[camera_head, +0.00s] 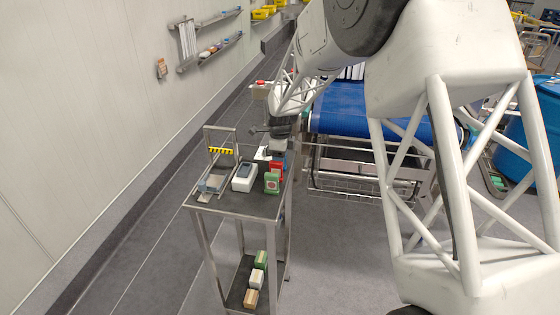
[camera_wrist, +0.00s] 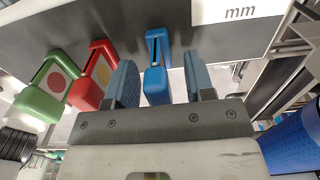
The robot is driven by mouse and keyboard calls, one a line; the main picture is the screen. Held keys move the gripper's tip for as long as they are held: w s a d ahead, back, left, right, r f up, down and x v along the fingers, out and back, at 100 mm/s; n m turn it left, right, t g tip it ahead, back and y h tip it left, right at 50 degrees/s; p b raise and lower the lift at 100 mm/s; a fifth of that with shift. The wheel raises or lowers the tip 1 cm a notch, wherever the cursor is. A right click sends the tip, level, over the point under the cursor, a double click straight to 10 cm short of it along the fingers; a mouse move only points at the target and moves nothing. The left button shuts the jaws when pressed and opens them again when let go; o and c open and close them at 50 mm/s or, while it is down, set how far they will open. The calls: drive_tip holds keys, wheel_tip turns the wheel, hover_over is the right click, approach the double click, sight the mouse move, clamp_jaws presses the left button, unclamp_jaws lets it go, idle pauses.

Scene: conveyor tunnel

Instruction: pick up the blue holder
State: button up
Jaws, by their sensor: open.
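The blue holder (camera_wrist: 156,85) is in the middle of the wrist view, at the edge of the dark tabletop, beside the red holder (camera_wrist: 95,78). My gripper (camera_wrist: 160,68) is open, with one finger to the left of the blue holder and one to its right. A visible gap shows on both sides, and the gripper holds nothing. In the head view my gripper (camera_head: 279,143) is over the far right end of the small table.
The green holder (camera_wrist: 42,92) stands left of the red one. The table (camera_head: 245,207) also carries a white device (camera_head: 245,177) and a wire-frame rack (camera_head: 218,160). Several small boxes lie on its lower shelf (camera_head: 236,290). A blue conveyor (camera_head: 345,108) stands at the right.

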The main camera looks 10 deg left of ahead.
idle(0.3)
clamp_jaws()
drive_tip(key=shift+r, duration=0.1)
drive_tip(key=shift+r, duration=4.9)
drive_tip(key=c, duration=0.6)
unclamp_jaws()
drive_tip(key=shift+c, duration=0.2)
clamp_jaws()
